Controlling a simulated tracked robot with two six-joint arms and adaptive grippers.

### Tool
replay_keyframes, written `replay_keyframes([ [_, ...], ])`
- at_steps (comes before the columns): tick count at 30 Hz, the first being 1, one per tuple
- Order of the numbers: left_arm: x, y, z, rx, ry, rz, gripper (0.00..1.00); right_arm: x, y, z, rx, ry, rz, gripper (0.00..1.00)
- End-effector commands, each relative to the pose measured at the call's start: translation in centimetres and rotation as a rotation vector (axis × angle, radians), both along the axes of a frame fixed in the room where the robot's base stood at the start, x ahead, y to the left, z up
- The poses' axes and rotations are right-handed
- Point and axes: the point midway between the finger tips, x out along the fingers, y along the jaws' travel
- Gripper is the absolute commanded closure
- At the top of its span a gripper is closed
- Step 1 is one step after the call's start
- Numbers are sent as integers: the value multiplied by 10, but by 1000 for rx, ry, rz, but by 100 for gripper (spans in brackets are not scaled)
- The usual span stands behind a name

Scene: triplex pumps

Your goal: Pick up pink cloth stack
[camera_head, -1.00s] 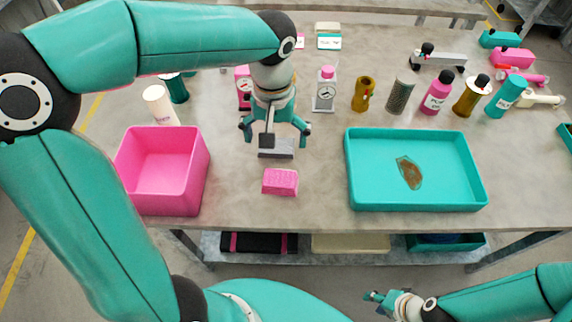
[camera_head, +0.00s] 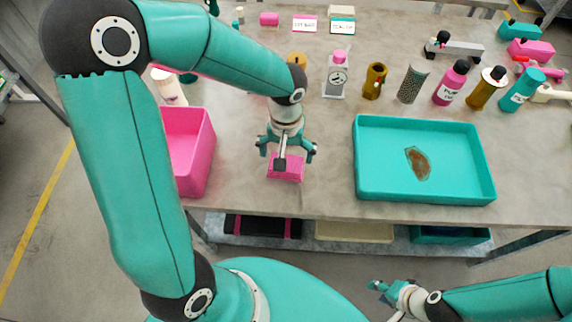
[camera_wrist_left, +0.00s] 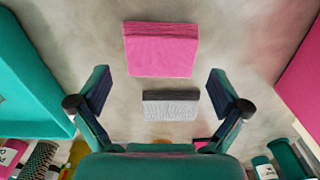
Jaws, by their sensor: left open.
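The pink cloth stack (camera_head: 287,169) lies on the grey table between the pink bin and the teal tray. My left gripper (camera_head: 287,152) is above it in the head view, partly covering it, with its fingers spread to either side. In the left wrist view the stack (camera_wrist_left: 161,48) lies ahead of the open left fingers (camera_wrist_left: 160,88), near the top, with nothing held between them. My right gripper (camera_head: 382,288) is low in front of the table, far from the stack; its finger opening is too small to judge.
A grey block (camera_wrist_left: 171,105) lies close behind the stack in the wrist view. A pink bin (camera_head: 203,155) stands left and a teal tray (camera_head: 425,194) with a brown item stands right. Several bottles, including a pink one (camera_head: 450,85), stand farther back.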

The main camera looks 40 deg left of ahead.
Motion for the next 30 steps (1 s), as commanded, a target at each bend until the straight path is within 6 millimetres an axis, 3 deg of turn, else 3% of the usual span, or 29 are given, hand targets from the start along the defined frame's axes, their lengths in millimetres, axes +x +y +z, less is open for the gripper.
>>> replay_keyframes([
  [9, -4, -3, -41, -1, 3, 0, 0, 0, 0, 3, 0, 0, 0, 60],
  [17, -4, -3, -43, -1, 0, 0, 0, 0, 0, 3, 0, 0, 0, 60],
  [24, -3, -3, -43, -1, 0, 0, 36, 0, 0, 3, 0, 0, 0, 60],
  [30, -3, -3, -43, -1, 0, 0, 36, 0, 0, 3, 0, 0, 0, 60],
])
